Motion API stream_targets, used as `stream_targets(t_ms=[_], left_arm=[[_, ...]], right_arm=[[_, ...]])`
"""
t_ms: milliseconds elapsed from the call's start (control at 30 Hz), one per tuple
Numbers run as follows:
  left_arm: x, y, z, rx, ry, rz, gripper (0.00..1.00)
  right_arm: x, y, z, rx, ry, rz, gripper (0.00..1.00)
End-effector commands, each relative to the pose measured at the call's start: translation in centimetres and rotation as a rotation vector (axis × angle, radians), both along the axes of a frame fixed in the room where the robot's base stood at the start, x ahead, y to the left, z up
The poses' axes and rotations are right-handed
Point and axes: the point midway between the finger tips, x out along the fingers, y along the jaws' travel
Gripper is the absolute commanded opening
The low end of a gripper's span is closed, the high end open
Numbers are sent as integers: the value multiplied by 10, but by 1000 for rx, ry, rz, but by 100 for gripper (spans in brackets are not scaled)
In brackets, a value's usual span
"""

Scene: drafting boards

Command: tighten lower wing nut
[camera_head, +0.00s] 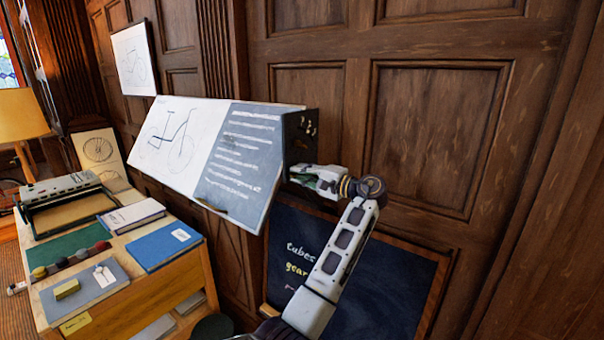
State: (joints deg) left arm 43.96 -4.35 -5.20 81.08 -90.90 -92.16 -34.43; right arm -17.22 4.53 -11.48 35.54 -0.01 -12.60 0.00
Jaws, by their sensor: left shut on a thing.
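The tilted drafting board (240,160) on the wall has a dark side bracket (300,150) at its right end. Small metal fittings (306,125) show on the bracket's upper part; I cannot tell their exact shape. My left gripper (296,172) reaches in from the right at the lower part of this bracket, its fingers pointing left. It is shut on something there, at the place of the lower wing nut. The nut itself is hidden by the fingers. My right gripper is not in view.
A wooden cabinet at left carries a typewriter-like machine (62,188), a blue folder (164,247) and several small coloured pieces. A framed chalkboard (385,290) leans on the wall below my arm. The panelled wall (440,140) is close behind.

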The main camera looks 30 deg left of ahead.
Motion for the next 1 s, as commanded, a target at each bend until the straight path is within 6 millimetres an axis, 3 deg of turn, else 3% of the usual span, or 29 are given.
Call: stream_targets(t_ms=[167,200,300,733,1000], left_arm=[[0,0,0,0,0,-1,0],[0,0,0,0,-1,-1,21],[0,0,0,0,-1,-1,31],[0,-3,0,0,-2,-1,31],[-2,-27,0,0,-2,-2,31]], right_arm=[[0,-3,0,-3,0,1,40],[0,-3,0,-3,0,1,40],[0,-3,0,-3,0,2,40],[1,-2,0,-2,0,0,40],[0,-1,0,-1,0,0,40]])
